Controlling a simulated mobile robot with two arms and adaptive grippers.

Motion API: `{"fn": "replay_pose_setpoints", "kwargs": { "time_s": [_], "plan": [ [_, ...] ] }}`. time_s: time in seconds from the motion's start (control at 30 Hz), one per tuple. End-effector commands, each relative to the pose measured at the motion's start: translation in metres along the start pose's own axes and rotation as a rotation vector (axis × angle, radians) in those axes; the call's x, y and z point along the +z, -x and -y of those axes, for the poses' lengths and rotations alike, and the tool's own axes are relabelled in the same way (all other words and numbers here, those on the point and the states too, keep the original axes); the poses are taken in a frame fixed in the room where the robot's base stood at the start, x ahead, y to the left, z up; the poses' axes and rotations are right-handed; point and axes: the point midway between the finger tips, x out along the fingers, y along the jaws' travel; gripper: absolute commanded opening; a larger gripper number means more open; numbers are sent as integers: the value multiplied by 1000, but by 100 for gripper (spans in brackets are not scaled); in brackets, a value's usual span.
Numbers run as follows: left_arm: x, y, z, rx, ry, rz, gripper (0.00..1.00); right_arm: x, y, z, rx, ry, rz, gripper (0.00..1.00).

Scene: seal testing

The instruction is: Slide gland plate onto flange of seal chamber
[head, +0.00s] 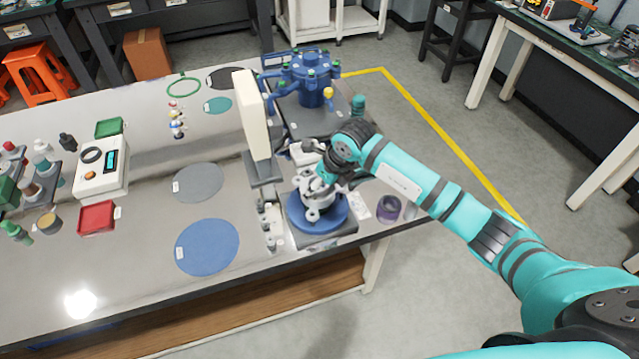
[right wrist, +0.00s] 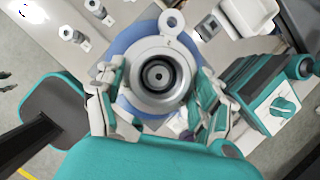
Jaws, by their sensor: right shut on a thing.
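The gland plate (right wrist: 137,57) is a silver ring with a round lug, seen from above in the right wrist view. My right gripper (right wrist: 157,88) has a finger on each side of it and is shut on it. In the head view the right gripper (head: 318,185) is over the blue flange of the seal chamber (head: 336,220), on a stand near the table's front right edge. The plate appears over the flange's middle; whether it touches the flange cannot be told. The gripper hides part of both. My left gripper is not in view.
Small metal parts (head: 268,226) stand just left of the flange. A purple ring (head: 389,208) lies to its right near the edge. A tall cream block (head: 251,113) and a blue housing (head: 309,78) stand behind. Flat blue (head: 207,246) and grey (head: 198,182) discs lie left.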

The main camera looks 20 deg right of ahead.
Motion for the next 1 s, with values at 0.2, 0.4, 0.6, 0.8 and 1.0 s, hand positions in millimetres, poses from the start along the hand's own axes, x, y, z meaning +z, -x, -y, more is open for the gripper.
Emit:
{"fn": "replay_pose_setpoints", "kwargs": {
  "time_s": [0.2, 0.4, 0.6, 0.8, 1.0],
  "plan": [
    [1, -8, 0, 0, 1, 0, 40, -3, -8, 0, -1, 0, 2, 22],
    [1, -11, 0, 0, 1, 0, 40, -4, -11, 1, -1, 0, 3, 22],
    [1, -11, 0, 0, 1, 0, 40, -4, -10, 0, -1, 0, 3, 22],
    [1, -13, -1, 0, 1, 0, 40, -5, -13, 0, -1, 0, 3, 22],
    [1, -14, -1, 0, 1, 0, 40, -5, -14, 0, -1, 0, 3, 86]
  ]
}}
